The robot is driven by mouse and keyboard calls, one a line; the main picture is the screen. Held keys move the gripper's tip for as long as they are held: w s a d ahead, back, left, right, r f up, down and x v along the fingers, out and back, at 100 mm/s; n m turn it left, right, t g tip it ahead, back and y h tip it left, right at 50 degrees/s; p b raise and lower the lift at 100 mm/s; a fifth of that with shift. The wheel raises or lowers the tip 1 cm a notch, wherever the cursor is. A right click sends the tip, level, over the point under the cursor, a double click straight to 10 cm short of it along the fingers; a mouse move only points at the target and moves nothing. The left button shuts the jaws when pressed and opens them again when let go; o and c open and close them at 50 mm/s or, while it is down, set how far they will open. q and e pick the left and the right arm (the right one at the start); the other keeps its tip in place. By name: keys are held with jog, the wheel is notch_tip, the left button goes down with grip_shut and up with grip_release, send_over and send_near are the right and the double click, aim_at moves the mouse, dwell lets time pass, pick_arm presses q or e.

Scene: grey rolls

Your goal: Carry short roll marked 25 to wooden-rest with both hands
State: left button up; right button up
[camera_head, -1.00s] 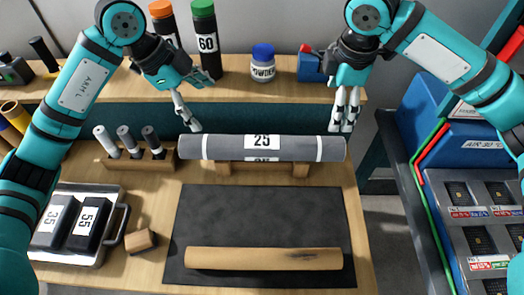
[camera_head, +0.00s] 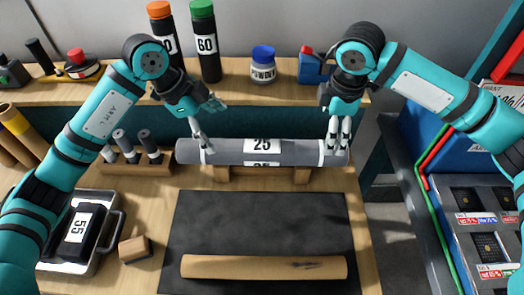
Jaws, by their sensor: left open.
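The short grey roll marked 25 (camera_head: 262,147) lies level across the wooden-rest (camera_head: 262,174), behind the dark mat. It has a white band near each end. My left gripper (camera_head: 203,147) is open at the roll's left end, its fingers overlapping the roll in view. My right gripper (camera_head: 338,147) has its fingers at the roll's right end, over the white band. I cannot tell whether its fingers press on the roll. Most of the rest is hidden under the roll.
A tan roll (camera_head: 264,267) lies on the dark mat (camera_head: 262,222). A small-roll holder (camera_head: 125,168) stands left of the rest, and a tray with a black roll marked 55 (camera_head: 83,236) is lower left. A powder jar (camera_head: 263,66) stands on the back shelf.

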aim_at(236, 151)
pick_arm(q)
jog(key=x, duration=1.2)
pick_arm(e)
jog(key=f, duration=0.4)
jog(key=w+f, duration=0.1)
jog(key=f, duration=0.7)
jog(key=shift+w, duration=0.3)
pick_arm(q)
jog(key=shift+c, duration=0.2)
pick_arm(e)
jog(key=shift+c, duration=0.2)
pick_arm(q)
jog(key=shift+r, duration=0.1)
jog(key=c, duration=1.8)
pick_arm(e)
jog(key=shift+r, duration=0.15)
jog(key=c, duration=1.8)
